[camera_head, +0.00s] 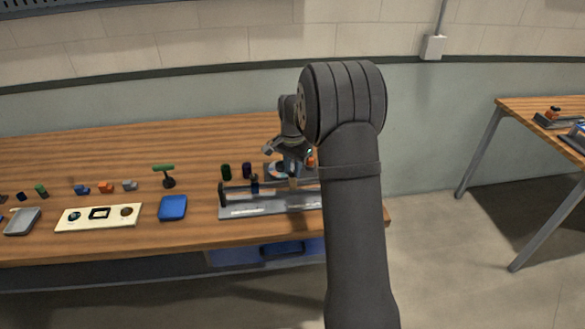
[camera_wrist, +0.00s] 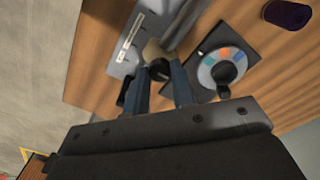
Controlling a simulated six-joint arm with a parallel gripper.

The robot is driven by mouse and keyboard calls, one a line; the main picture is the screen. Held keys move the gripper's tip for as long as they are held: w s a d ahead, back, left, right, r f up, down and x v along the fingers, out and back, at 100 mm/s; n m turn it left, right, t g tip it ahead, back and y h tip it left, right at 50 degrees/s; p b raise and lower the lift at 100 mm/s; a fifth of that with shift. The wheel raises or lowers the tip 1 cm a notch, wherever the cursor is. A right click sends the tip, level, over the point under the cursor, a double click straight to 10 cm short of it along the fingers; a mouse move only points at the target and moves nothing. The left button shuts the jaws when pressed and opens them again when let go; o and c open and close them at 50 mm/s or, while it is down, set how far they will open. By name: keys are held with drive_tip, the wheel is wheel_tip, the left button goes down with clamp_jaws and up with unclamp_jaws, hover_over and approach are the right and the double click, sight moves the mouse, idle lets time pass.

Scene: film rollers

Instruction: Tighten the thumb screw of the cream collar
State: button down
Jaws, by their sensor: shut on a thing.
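The cream collar (camera_wrist: 153,49) shows in the wrist view beyond my fingertips, on a grey bar of the roller fixture (camera_wrist: 125,47). A dark round knob, which looks like its thumb screw (camera_wrist: 159,71), sits between the fingers, right at the collar. My gripper (camera_wrist: 158,76) is shut on this thumb screw, with one finger on each side. In the head view my gripper (camera_head: 291,174) reaches down over the grey fixture (camera_head: 260,209); the collar is small there and the screw is hidden.
A dial with coloured segments (camera_wrist: 222,67) on a dark plate lies close to the right of my fingers, with a dark knob near it. A dark purple cylinder (camera_wrist: 287,14) stands farther off.

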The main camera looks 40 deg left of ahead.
sight(293, 172)
drive_tip(key=c, duration=1.2)
unclamp_jaws()
drive_tip(key=shift+r, duration=0.1)
wheel_tip(293, 172, up, 17)
drive_tip(key=shift+r, duration=0.15)
wheel_tip(293, 172, down, 18)
drive_tip(key=shift+r, duration=0.25)
